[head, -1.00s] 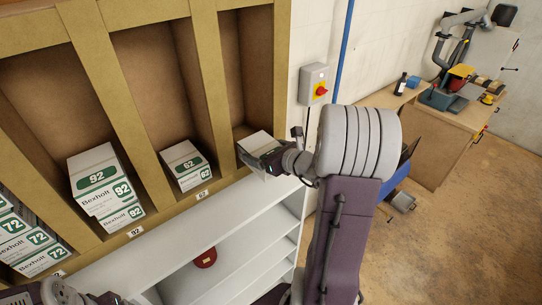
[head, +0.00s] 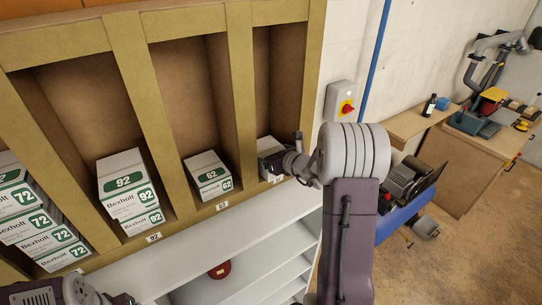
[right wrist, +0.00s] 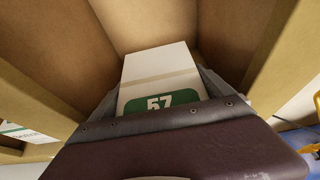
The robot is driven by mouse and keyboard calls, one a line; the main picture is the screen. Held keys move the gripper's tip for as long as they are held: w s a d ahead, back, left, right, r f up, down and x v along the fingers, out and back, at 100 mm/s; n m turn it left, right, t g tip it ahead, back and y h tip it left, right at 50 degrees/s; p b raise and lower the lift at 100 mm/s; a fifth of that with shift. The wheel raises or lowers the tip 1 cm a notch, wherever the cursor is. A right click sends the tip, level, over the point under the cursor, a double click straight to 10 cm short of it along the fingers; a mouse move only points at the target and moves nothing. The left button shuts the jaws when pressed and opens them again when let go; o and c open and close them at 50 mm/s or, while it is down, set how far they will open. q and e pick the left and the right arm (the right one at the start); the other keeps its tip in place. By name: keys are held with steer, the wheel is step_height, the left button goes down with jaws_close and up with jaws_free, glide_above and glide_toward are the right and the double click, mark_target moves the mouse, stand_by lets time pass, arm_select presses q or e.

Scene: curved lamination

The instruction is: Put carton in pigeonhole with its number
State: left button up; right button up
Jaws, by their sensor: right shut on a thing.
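A white carton (head: 269,143) with a green label is in the rightmost pigeonhole in the head view. The right wrist view shows the number 57 on this carton (right wrist: 158,72), with the pigeonhole's brown walls on both sides. My right gripper (head: 272,158) is shut on the carton at the pigeonhole's opening. Its fingers are mostly hidden by the wrist and the carton. The number tag (head: 278,179) below this pigeonhole is partly covered and too small to read. Only part of my left arm shows at the bottom left; its gripper is out of the picture.
Neighbouring pigeonholes hold a 62 carton (head: 208,175), a stack of 92 cartons (head: 126,183) and several 72 cartons (head: 35,225). Wooden dividers (head: 241,90) stand close beside the right gripper. A white shelf unit (head: 240,245) is below. A switch box (head: 340,101) is on the wall.

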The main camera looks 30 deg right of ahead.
steer(key=shift+s+r, duration=0.1)
steer(key=shift+r, duration=0.05)
steer(key=o, duration=0.9)
steer(key=b+v, duration=0.1)
steer(key=v, duration=0.8)
